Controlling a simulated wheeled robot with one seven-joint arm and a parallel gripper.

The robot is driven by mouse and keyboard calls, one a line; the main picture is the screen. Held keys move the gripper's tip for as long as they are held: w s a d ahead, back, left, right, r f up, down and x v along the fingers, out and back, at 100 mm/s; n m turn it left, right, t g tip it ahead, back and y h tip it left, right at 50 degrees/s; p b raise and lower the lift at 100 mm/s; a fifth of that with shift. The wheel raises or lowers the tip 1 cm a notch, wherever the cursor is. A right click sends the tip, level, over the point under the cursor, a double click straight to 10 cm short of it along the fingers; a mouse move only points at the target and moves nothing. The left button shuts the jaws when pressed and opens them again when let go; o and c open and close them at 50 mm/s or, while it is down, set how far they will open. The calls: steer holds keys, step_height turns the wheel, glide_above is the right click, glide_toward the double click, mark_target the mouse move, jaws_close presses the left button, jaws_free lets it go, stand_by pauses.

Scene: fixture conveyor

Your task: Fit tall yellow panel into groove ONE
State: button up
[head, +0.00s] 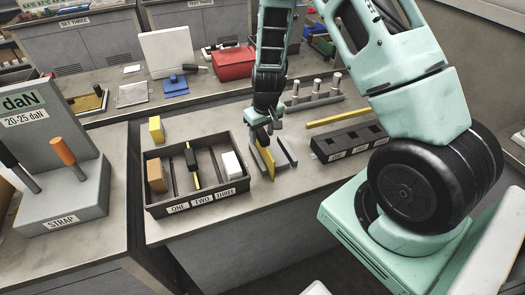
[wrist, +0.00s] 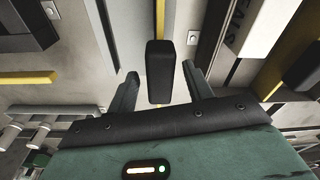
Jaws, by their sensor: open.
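A tall yellow panel (head: 265,163) stands on edge in a grey rack (head: 287,153) right of the tray. In the wrist view a black block (wrist: 160,70), apparently its handle, lies between my gripper's (wrist: 160,88) open fingers, with a gap on each side. A yellow strip (wrist: 160,8) runs on beyond it. In the head view my gripper (head: 264,134) is over the panel and hides its top. A dark tray (head: 160,212) carries labels ONE, TWO and THREE. A dark slotted block (head: 335,156) to the right also carries several labels, partly unreadable.
In the tray are an orange-brown block (head: 156,176), a black-handled yellow piece (head: 191,158) and a white block (head: 232,164). A small yellow block (head: 156,130) stands behind the tray. A peg rack (head: 315,99) and yellow bar (head: 338,117) lie behind the slotted block.

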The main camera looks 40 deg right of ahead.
jaws_close()
steer(key=shift+r, duration=0.15)
steer(key=shift+a+r+p, duration=0.1)
steer(key=shift+r+p, duration=1.35)
steer(key=shift+r, duration=0.35)
steer(key=shift+r+p, duration=0.45)
steer(key=shift+r, duration=0.1)
